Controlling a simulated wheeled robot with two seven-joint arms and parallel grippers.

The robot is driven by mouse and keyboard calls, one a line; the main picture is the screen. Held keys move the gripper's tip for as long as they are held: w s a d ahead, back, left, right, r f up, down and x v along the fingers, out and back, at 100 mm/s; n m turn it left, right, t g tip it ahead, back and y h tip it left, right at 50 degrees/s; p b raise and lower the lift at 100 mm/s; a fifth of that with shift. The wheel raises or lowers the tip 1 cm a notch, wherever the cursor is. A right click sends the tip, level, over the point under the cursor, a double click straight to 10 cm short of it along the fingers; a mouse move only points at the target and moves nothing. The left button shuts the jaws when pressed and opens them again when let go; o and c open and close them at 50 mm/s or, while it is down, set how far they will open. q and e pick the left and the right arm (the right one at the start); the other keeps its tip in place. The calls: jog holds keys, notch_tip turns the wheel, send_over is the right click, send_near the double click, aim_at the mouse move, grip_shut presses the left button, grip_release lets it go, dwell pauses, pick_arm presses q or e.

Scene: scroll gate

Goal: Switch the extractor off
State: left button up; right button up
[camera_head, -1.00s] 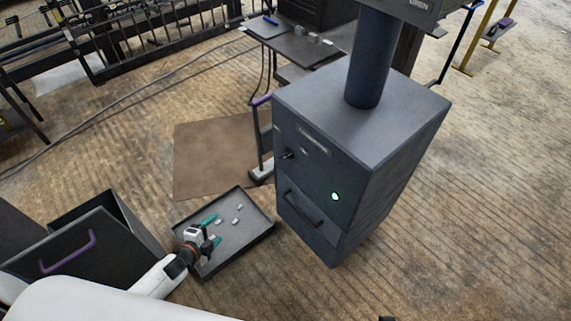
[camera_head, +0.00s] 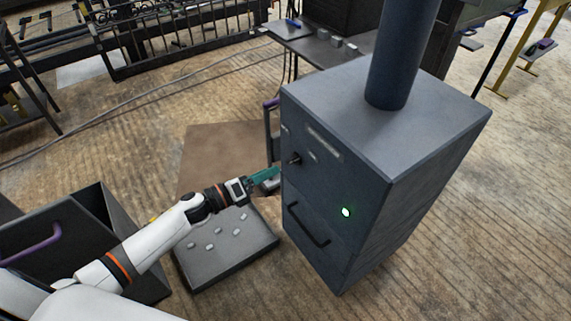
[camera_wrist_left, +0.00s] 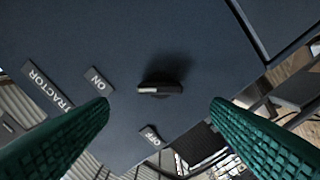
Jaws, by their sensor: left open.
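The extractor (camera_head: 385,130) is a tall dark blue-grey box with a round pipe on top. In the left wrist view the switch knob (camera_wrist_left: 160,89) sits between an ON label (camera_wrist_left: 98,81) and an OFF label (camera_wrist_left: 151,136). Its light-marked end points left in that view. My left gripper (camera_head: 272,177) is open at the front panel, close to the switch. Its green fingers lie on either side of the knob in the wrist view, apart from it. My right gripper is out of view.
A low grey tray (camera_head: 258,246) with several small pale pieces lies on the floor below my left arm. A dark open bin (camera_head: 75,225) with a purple handle stands at the left. The extractor has a drawer handle (camera_head: 308,226) below the switch.

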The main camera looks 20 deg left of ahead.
aim_at(289, 162)
pick_arm(q)
jog(key=x, duration=0.6)
jog(key=shift+w+d, duration=0.25)
jog(key=shift+w, duration=0.1)
jog(key=c, duration=1)
